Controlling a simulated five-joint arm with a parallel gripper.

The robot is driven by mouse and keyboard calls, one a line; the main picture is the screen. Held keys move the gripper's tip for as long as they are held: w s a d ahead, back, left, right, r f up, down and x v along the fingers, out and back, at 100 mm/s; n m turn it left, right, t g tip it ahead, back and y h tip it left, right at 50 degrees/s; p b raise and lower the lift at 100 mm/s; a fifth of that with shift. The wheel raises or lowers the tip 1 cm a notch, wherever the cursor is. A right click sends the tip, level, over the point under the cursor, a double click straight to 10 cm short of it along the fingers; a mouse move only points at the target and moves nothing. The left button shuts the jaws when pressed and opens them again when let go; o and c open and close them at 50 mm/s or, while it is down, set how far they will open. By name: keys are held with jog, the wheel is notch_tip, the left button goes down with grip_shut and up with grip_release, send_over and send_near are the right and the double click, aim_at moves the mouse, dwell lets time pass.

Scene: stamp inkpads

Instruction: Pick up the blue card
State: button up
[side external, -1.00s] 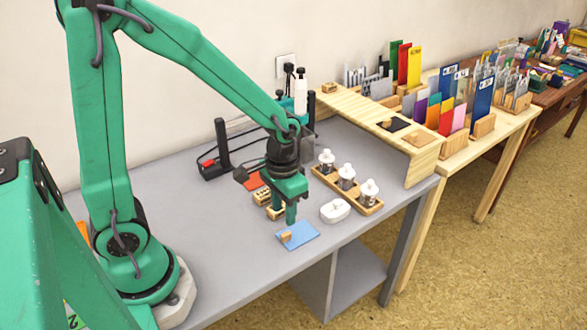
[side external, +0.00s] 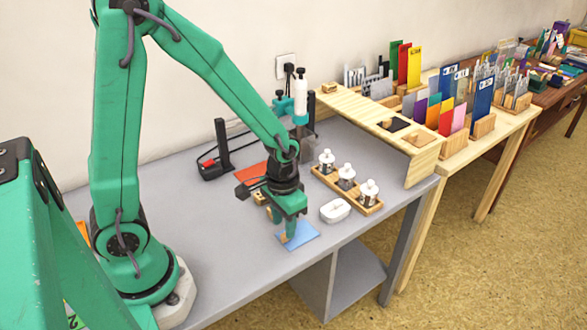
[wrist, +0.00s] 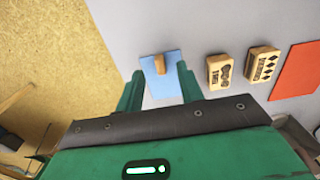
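The blue card (side external: 302,233) lies flat on the grey table near its front edge, with a small wooden block on it. My gripper (side external: 289,239) is low over the card's left part and hides much of the block in the side view. In the wrist view my gripper (wrist: 159,83) has its two green fingers apart. The block is just beyond the fingertips there, with nothing clearly held. I cannot tell whether a finger touches the card.
Two wooden stamps (wrist: 219,71) and an orange-red card (wrist: 297,70) lie right of the blue card in the wrist view. A white oval dish (side external: 335,211) and a wooden rack (side external: 325,178) of bottles stand to the right. Bare table lies in front.

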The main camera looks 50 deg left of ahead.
aim_at(284, 235)
jog(key=shift+f, duration=1.85)
grip_shut()
